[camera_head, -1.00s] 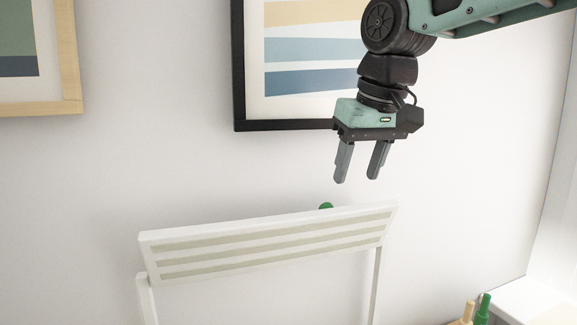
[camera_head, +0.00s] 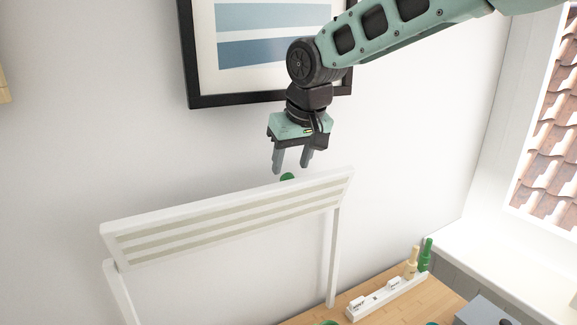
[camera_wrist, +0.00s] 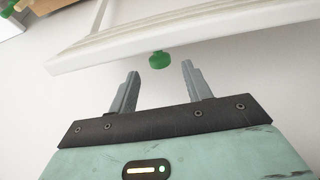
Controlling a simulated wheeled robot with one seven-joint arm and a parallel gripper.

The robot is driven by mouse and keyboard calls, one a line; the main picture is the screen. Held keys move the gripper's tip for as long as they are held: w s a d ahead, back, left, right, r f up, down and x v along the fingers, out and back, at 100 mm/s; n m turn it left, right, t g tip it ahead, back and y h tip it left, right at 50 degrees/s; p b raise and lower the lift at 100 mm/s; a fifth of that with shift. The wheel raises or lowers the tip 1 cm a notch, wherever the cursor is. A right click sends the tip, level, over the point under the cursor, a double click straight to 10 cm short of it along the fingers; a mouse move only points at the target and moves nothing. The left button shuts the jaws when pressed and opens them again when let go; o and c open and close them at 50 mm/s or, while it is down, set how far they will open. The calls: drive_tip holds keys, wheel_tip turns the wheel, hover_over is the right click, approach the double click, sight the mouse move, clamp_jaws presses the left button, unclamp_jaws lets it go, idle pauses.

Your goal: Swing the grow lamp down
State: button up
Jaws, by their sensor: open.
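The grow lamp is a white panel (camera_head: 225,222) with pale strips, raised and tilted on two white legs above the desk. A green knob (camera_head: 288,177) shows at the panel's top edge, right of its middle. My gripper (camera_head: 291,168) is open and empty, fingers pointing down, just above the knob in the head view. In the wrist view the green knob (camera_wrist: 159,60) stands out from the panel's edge (camera_wrist: 100,55), between the lines of my open fingertips (camera_wrist: 160,68) and a little beyond them. I cannot tell that either finger touches it.
A wooden desk (camera_head: 458,299) lies below with a white rack (camera_head: 385,300), a tan bottle (camera_head: 411,262) and a green bottle (camera_head: 426,255) at right. A black-framed picture (camera_head: 189,60) hangs on the wall behind my arm. A window is at right.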

sight(289, 174)
drive_tip(key=shift+p+x, duration=0.45)
drive_tip(key=shift+x, duration=1.55)
clamp_jaws()
drive_tip(key=shift+f+b, duration=0.1)
drive_tip(key=shift+b, duration=0.2)
